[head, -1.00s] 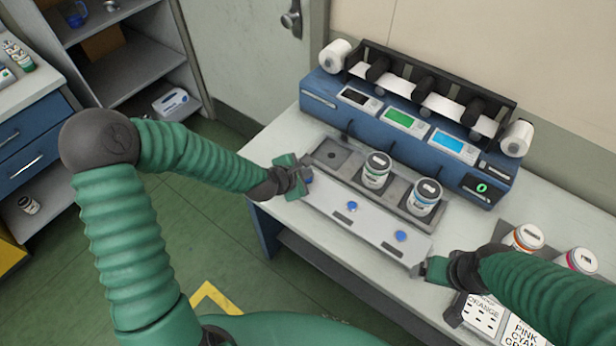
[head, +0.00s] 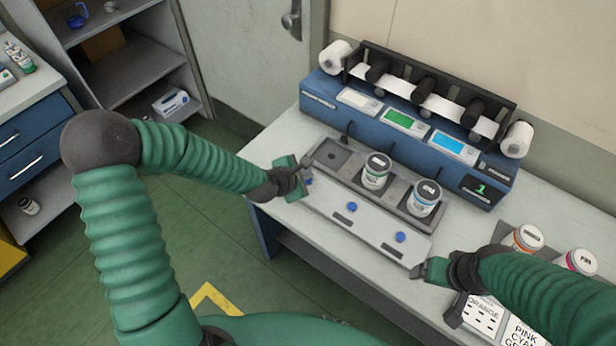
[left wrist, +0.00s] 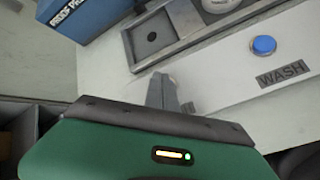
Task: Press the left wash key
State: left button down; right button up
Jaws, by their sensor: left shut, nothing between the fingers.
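The grey panel (head: 330,207) carries blue wash keys along its length. The left wash key (head: 309,181) is mostly hidden by my left gripper (head: 306,168), which is shut and empty right at it; I cannot tell whether it touches. The middle key (head: 351,207) and right key (head: 400,237) are uncovered. In the left wrist view, the shut fingers (left wrist: 162,92) point at the panel's left end, and a blue key (left wrist: 264,45) labelled WASH is to their right. My right gripper (head: 420,270) is by the panel's right end; its jaws are unclear.
Two lidded jars (head: 376,170) stand in a grey tray (head: 332,155) behind the panel. The blue rewinder (head: 318,92) has a pale left screen (head: 359,99), a green one, a blue one and a counter (head: 481,190) reading 1. More jars (head: 527,238) stand at right.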

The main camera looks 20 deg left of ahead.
pick_arm(q)
jog(key=shift+r+p, duration=0.35)
jog(key=shift+r, duration=0.2)
jog(key=shift+r, duration=0.1)
notch_tip(320, 180, up, 5)
jog(key=p, duration=0.5)
dwell(0.4)
